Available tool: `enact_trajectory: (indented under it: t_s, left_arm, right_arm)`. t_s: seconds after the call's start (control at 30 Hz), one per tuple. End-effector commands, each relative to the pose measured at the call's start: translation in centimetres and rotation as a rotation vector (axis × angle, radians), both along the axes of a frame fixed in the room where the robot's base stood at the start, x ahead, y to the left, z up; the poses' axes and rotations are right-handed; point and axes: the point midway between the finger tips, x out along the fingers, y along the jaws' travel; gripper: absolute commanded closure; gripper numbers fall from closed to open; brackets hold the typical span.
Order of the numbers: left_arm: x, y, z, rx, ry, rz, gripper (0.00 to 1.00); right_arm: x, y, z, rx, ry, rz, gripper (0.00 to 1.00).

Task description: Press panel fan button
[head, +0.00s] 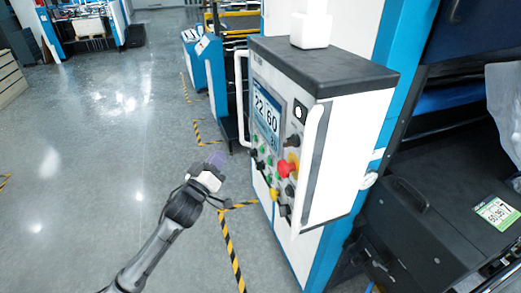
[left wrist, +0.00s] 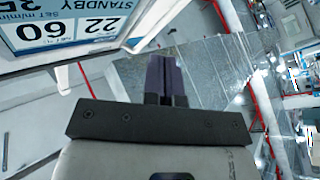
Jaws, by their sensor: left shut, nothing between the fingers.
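The control panel (head: 268,130) is a white box with a dark top and a screen (head: 266,108) reading 22 and 60. Below and beside the screen are several green, black and orange buttons and a red emergency knob (head: 284,168). I cannot tell which button is the fan one. My left gripper (head: 216,160) is to the left of the panel, apart from it, with its purple fingers shut and empty. In the left wrist view the shut fingers (left wrist: 166,78) show below the upside-down screen (left wrist: 70,22), which reads STANDBY. My right gripper is not in view.
White handles (head: 312,165) stand out at the panel's sides. A white block (head: 310,30) sits on its top. A dark machine housing (head: 410,235) is at the right. The grey floor (head: 95,140) at the left is open, with yellow-black tape (head: 231,250).

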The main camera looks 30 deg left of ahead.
Motion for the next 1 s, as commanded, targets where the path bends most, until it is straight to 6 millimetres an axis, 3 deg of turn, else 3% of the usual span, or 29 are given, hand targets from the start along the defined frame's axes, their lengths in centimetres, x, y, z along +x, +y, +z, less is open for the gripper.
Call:
enact_trajectory:
  t_s: [0.57, 1.0]
  left_arm:
    - [0.4, -0.3, -0.1, -0.023, -0.001, -0.006, 1.0]
    - [4.4, -3.2, -0.1, -0.022, -0.002, -0.005, 1.0]
  right_arm:
    - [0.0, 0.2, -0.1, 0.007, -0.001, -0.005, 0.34]
    - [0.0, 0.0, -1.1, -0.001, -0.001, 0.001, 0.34]
